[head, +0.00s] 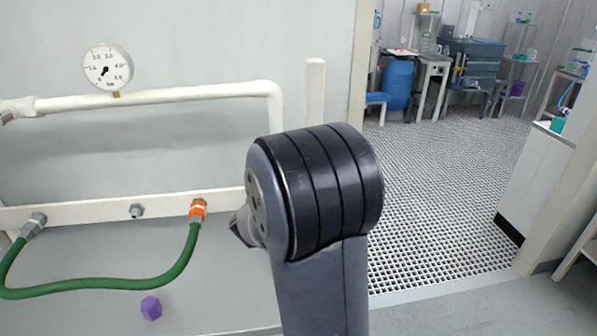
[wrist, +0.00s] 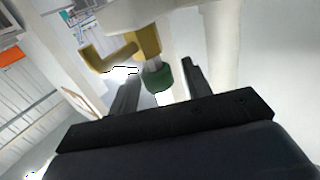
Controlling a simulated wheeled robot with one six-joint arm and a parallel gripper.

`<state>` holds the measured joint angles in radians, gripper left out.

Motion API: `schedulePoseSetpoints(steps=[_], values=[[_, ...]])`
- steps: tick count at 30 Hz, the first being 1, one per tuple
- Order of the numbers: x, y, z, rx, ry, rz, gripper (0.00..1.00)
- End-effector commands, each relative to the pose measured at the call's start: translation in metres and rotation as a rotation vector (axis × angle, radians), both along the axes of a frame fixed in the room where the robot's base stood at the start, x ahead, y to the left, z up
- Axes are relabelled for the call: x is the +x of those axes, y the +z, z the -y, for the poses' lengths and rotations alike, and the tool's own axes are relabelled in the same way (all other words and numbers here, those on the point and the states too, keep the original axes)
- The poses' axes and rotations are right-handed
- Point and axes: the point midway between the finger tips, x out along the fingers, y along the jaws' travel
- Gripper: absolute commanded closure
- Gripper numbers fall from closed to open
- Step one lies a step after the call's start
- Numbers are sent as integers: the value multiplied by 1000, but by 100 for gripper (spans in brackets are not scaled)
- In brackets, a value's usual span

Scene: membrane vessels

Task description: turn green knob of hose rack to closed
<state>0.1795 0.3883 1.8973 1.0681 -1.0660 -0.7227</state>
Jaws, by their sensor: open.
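A dark green knob (wrist: 159,80) shows in the wrist view, at the end of a short grey stem. A yellow fitting with a bent yellow lever (wrist: 108,58) sits just above it. My gripper (wrist: 160,70) is open, and its two dark fingers stand to the left and right of the green knob in the picture. Gaps show on both sides, and no contact is visible. I cannot tell how deep the knob lies between the fingers. In the head view my arm hides the knob and most of the gripper.
White rack pipes (head: 160,94) carry a pressure gauge (head: 108,68). A green hose (head: 95,284) hangs from the lower rail (head: 90,212), with an orange coupling (head: 197,210) at its right end. A purple block (head: 151,308) lies below. Grated floor (head: 435,190) on the right is clear.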

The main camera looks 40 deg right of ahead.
Motion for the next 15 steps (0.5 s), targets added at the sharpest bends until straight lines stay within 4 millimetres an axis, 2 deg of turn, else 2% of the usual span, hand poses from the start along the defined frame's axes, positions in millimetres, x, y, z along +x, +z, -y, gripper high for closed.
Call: schedulePoseSetpoints(steps=[8,15], values=[[-4,-1,-9,1,2,0,53],[-25,-1,-48,1,7,0,53]])
